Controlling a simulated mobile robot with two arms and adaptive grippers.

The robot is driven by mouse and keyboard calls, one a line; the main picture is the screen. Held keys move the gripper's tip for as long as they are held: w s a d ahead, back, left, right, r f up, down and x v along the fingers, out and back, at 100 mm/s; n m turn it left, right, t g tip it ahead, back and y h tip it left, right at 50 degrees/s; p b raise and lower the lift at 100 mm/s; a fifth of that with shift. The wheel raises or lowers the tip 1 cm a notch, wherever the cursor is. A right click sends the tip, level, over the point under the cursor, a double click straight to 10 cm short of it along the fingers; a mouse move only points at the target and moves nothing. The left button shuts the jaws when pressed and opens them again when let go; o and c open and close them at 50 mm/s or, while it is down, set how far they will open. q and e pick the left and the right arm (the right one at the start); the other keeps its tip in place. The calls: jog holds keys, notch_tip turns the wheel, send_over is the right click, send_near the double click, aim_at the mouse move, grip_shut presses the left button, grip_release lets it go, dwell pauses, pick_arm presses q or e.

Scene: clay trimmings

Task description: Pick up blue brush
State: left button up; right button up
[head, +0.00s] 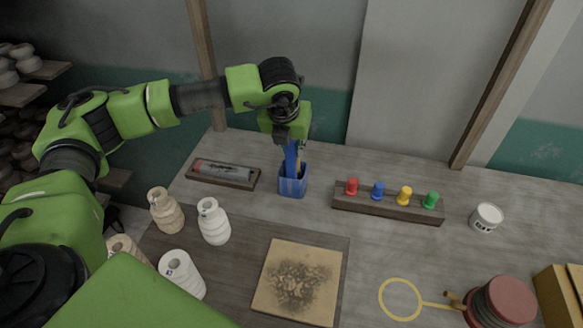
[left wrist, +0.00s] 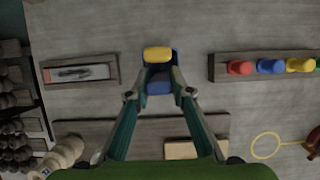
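A blue cup (head: 292,187) stands on the table below my left gripper. An upright blue piece, apparently the blue brush (head: 291,158), rises from it to the fingertips, with a thin yellow strip beside it. In the left wrist view the cup (left wrist: 160,87) lies between and just beyond the fingertips, with a yellow block-like end (left wrist: 157,53) at its far side. My left gripper (head: 291,141) points down over the cup. Its fingers (left wrist: 159,94) are spread apart, with no clear grip on anything. The brush's upper end is partly hidden by the gripper. My right gripper is out of view.
A wooden tray (head: 200,179) lies left of the cup. A rack (head: 378,210) with several coloured pegs is to the right. White bottles (head: 214,222) stand front left, and a sandy board (head: 270,299) lies in front. A white tub (head: 486,217) is farther right.

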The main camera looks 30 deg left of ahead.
pick_arm(q)
jog(key=shift+c, duration=1.4)
